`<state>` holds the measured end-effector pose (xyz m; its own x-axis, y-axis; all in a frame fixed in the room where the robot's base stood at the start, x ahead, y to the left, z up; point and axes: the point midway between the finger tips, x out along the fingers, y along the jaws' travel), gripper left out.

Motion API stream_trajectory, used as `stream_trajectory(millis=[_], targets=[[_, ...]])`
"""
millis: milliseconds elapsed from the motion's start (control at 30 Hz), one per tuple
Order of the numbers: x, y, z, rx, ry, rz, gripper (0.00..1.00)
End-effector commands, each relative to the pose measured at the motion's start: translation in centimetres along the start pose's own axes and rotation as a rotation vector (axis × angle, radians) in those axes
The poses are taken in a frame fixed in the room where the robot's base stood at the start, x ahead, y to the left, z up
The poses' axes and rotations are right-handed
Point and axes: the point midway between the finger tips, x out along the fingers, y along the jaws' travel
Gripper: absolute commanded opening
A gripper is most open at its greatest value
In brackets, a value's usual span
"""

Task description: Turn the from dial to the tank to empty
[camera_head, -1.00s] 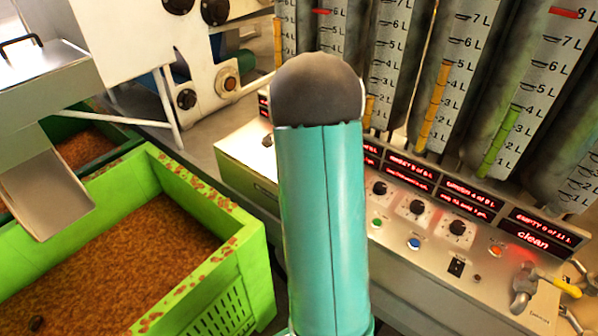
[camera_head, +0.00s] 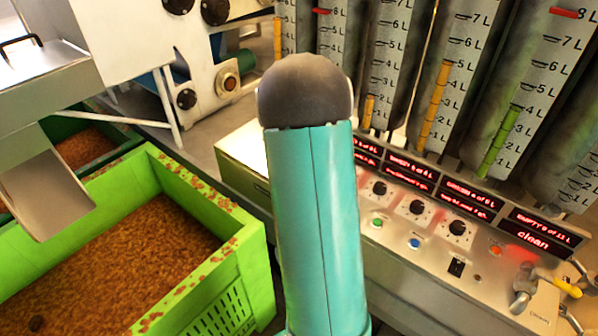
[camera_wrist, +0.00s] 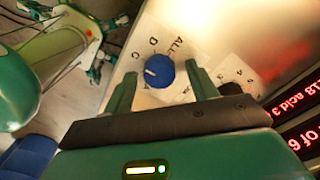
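In the wrist view a blue dial (camera_wrist: 159,71) with a white pointer mark sits on a pale plate lettered ALL, D and C, with more letters partly hidden. The pointer is on the dial's left side, towards C or D. My gripper (camera_wrist: 160,76) is open, with one green finger on each side of the dial. I cannot tell whether the fingers touch it. A dark second knob (camera_wrist: 231,89) with numbers around it is beside the right finger. In the head view my arm hides the blue dial and my gripper.
The control panel (camera_head: 400,262) carries several black knobs, coloured buttons and red displays (camera_head: 540,232). Graduated tanks (camera_head: 455,60) stand behind it. A yellow-handled valve (camera_head: 562,287) is at the right. A green crate (camera_head: 256,262) of brown pulp is at the left.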

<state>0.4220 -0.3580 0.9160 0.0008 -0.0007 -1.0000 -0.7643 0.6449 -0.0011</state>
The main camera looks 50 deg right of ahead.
Motion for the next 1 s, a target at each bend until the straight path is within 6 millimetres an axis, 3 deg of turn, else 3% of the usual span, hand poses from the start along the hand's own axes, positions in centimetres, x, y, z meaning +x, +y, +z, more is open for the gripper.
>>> stream_trajectory(millis=[267, 433, 800, 1000], targets=[[-0.1, 0.0, 0.0, -0.001, 0.0, 0.0, 0.58], [-1.5, 0.0, 0.0, -0.001, 0.0, -0.002, 0.58], [-9.4, -0.1, 0.1, -0.002, 0.0, -0.004, 0.58], [-12.7, -0.1, 0.0, -0.001, 0.0, -0.002, 0.58]])
